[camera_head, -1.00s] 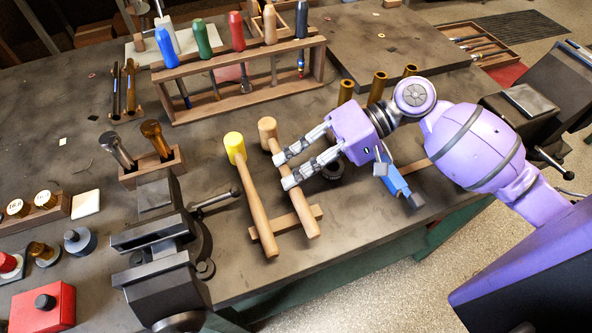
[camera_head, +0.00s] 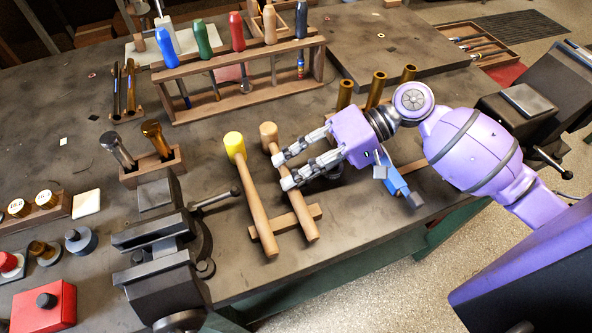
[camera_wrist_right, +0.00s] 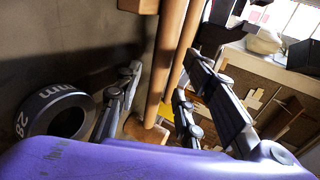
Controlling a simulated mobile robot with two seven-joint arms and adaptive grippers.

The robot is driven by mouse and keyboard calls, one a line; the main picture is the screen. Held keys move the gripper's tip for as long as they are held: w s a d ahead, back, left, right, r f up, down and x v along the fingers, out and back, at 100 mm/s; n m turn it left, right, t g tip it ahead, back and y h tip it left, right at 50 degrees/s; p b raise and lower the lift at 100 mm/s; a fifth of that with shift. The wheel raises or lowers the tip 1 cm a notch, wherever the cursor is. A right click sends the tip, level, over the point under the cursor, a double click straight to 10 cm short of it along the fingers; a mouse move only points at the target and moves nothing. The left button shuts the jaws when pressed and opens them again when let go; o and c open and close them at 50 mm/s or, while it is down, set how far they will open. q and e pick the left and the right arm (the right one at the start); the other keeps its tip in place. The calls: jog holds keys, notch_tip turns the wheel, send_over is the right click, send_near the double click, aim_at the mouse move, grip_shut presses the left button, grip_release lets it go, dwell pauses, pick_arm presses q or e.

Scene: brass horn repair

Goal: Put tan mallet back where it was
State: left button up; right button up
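The tan mallet (camera_head: 292,188) lies on the bench, its handle across a low wooden rest (camera_head: 268,232). Its cylindrical head points to the back of the bench. A yellow-headed mallet (camera_head: 255,198) lies to its left on the same rest. My right gripper (camera_head: 283,172) is open, with its fingertips at the tan mallet's handle just below the head. In the right wrist view a tan handle (camera_wrist_right: 163,65) runs between the spread fingers (camera_wrist_right: 160,85), with gaps beside it. My left gripper is not in view.
A black vise (camera_head: 160,245) stands left of the mallets. A wooden screwdriver rack (camera_head: 215,108) is behind them. Brass tubes (camera_head: 376,88) stand at the right. A dark marked ring (camera_wrist_right: 55,112) lies beside the gripper.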

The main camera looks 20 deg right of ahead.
jog(key=p+v, duration=0.2)
jog(key=v, duration=0.5)
jog(key=shift+r, duration=0.25)
jog(key=p+v, duration=0.1)
jog(key=v, duration=0.2)
jog(key=shift+d, duration=0.4)
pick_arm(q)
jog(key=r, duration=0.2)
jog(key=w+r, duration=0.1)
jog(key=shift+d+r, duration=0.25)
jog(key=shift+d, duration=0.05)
pick_arm(e)
jog(key=shift+d+r, duration=0.15)
jog(key=shift+d, duration=0.2)
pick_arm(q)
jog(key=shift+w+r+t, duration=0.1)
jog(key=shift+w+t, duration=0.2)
